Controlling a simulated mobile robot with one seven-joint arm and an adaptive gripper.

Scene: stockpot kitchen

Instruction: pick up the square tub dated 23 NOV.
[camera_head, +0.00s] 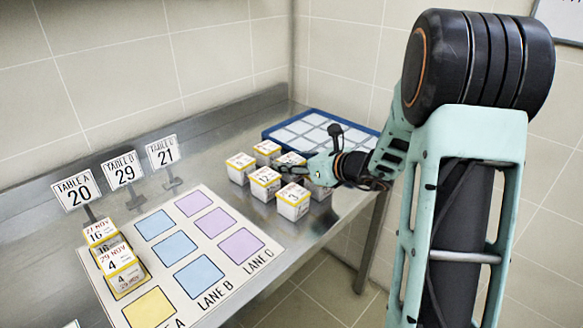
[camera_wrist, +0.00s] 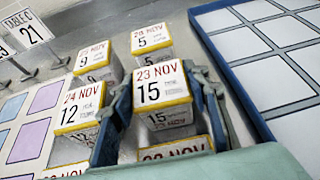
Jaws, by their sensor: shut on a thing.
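The square tub dated 23 NOV (camera_wrist: 160,88), marked 15, has a white lid with a yellow edge. It sits between the two fingers of my gripper (camera_wrist: 165,100) in the wrist view, and my gripper is shut on it. In the head view my gripper (camera_head: 306,168) is among the tubs at the table's right end and partly hides the held tub (camera_head: 289,159). I cannot tell whether this tub is clear of the table. A tub dated 24 NOV (camera_wrist: 82,104), marked 12, stands close on its left.
Tubs marked 9 (camera_wrist: 97,56) and 5 (camera_wrist: 150,40) stand behind it; others are in front. A blue-rimmed tray (camera_wrist: 226,72) is at the right. A lane mat (camera_head: 178,283), more tubs (camera_head: 120,262) and table signs (camera_head: 76,190) are at the left.

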